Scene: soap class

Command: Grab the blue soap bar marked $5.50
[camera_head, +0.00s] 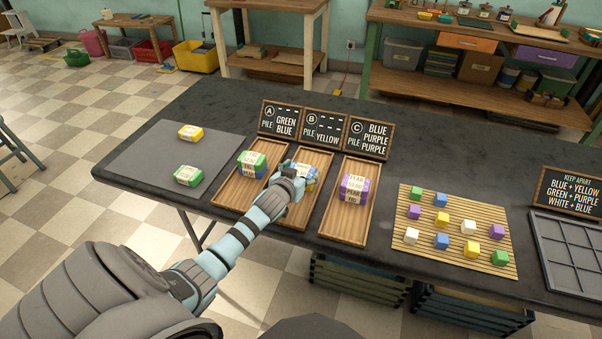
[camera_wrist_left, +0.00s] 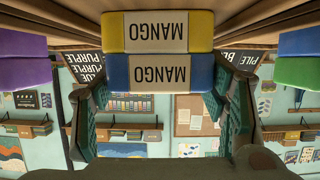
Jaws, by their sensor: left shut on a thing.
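A blue soap bar (camera_wrist_left: 118,72) with a white label reading MANGO is between the fingers of my left gripper (camera_head: 293,183), which is shut on it. In the left wrist view, which is upside down, a yellow soap bar (camera_wrist_left: 201,32), also labelled MANGO, is against the blue bar on its lower side. No price shows on the faces in view. In the head view my gripper hides most of both bars at the middle wooden tray (camera_head: 287,222), below the PILE B sign (camera_head: 325,132). My right gripper is not in view.
A yellow bar (camera_head: 189,132) and a green bar (camera_head: 188,176) lie on a grey mat (camera_head: 160,155). A slatted mat (camera_head: 412,262) with small cubes lies to the right.

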